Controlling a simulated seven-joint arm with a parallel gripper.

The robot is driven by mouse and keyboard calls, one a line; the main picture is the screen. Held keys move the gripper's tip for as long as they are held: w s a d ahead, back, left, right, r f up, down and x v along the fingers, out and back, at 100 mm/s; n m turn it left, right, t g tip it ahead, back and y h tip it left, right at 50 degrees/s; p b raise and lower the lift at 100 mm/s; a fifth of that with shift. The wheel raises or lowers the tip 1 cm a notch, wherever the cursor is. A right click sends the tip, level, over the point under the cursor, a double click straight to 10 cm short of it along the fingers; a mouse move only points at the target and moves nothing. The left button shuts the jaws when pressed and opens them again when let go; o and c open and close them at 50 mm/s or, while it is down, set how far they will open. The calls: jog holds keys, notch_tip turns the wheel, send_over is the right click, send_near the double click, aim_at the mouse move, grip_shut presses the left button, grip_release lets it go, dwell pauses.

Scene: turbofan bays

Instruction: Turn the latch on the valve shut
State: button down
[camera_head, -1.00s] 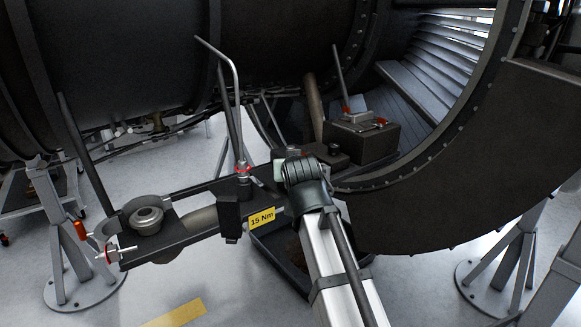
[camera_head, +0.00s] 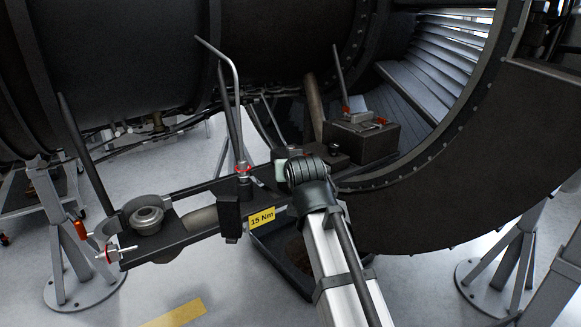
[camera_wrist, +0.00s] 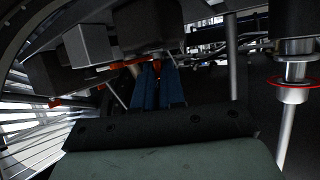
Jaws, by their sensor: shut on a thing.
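My gripper (camera_wrist: 157,70) has its two blue fingers close together. Their tips are at a red-orange latch (camera_wrist: 130,63) in the wrist view, and they are shut on it. The latch is on the underside of dark, boxy valve hardware (camera_wrist: 143,30) as pictured. In the head view, a dark box with a silver top (camera_head: 362,140) carries red parts, one of them a red handle (camera_head: 380,121) on its right. My wrist hides the fingers there, so the exact grip and the latch's angle cannot be told.
A bent silver rod (camera_head: 236,80) with a red ring rises left of my wrist. A dark tray-like fixture (camera_head: 190,240) with a yellow 15 Nm label (camera_head: 262,217) lies left of my arm. The curved engine casing (camera_head: 440,190) is close on the right.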

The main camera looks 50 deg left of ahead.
jog(key=shift+w, duration=0.2)
jog(key=shift+w+r+n+g+y, duration=0.15)
jog(key=shift+n+g+y, duration=0.25)
jog(key=shift+n+g, duration=0.55)
jog(key=shift+w+f+n+g+y, duration=0.1)
jog(key=shift+n+g+y, duration=0.3)
jog(key=shift+n+g, duration=0.5)
jog(key=shift+r+n+g, duration=0.1)
jog(key=shift+n+g, duration=0.65)
jog(key=shift+g, duration=0.3)
jog(key=shift+a+n+g, duration=0.1)
jog(key=shift+n+g, duration=0.2)
jog(key=c, duration=1.2)
grip_release()
